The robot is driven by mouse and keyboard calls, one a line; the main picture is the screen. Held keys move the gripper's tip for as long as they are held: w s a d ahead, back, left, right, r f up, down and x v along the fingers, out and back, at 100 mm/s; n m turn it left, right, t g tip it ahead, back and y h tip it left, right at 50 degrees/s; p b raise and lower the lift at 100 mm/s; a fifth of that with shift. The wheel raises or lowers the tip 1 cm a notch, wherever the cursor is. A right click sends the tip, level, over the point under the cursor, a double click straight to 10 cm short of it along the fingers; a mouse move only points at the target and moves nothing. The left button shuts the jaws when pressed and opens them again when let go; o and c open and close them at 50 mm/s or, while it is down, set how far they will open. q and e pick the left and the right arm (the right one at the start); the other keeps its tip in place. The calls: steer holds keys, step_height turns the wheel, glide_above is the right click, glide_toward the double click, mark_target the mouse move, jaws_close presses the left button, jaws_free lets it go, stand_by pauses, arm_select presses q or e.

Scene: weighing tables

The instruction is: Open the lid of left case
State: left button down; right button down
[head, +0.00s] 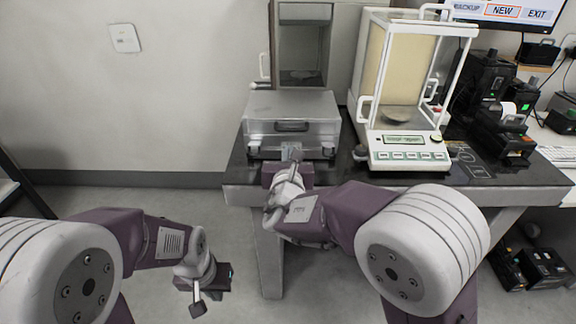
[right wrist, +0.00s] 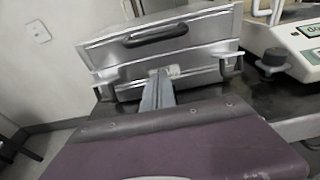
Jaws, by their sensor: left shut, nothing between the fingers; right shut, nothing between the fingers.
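The silver case (head: 291,133) lies flat on the dark tabletop at the left, its lid (head: 290,103) down. Its front has a black handle (head: 292,126), also seen in the right wrist view (right wrist: 155,34). A latch stands near each front end, the left (right wrist: 104,92) and the right (right wrist: 232,68). My right gripper (head: 292,152) is shut and empty at the front middle of the case, below the handle; its fingertips (right wrist: 160,78) look close to the front face, but I cannot tell if they touch. My left gripper (head: 198,304) is shut and empty, low over the floor left of the table.
A glass-sided balance (head: 400,152) stands right of the case on the black tabletop (head: 350,172). A grey cabinet (head: 303,45) is behind the case. Black devices (head: 490,80) and a monitor (head: 510,14) are at the right.

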mark_target(289, 134)
steer(key=shift+w, duration=0.9)
steer(key=r, duration=0.1)
steer(key=r+p, duration=0.1)
steer(key=shift+s+r, duration=0.35)
steer(key=shift+r, duration=0.05)
steer(key=shift+s+r, duration=0.15)
steer(key=shift+r, duration=0.3)
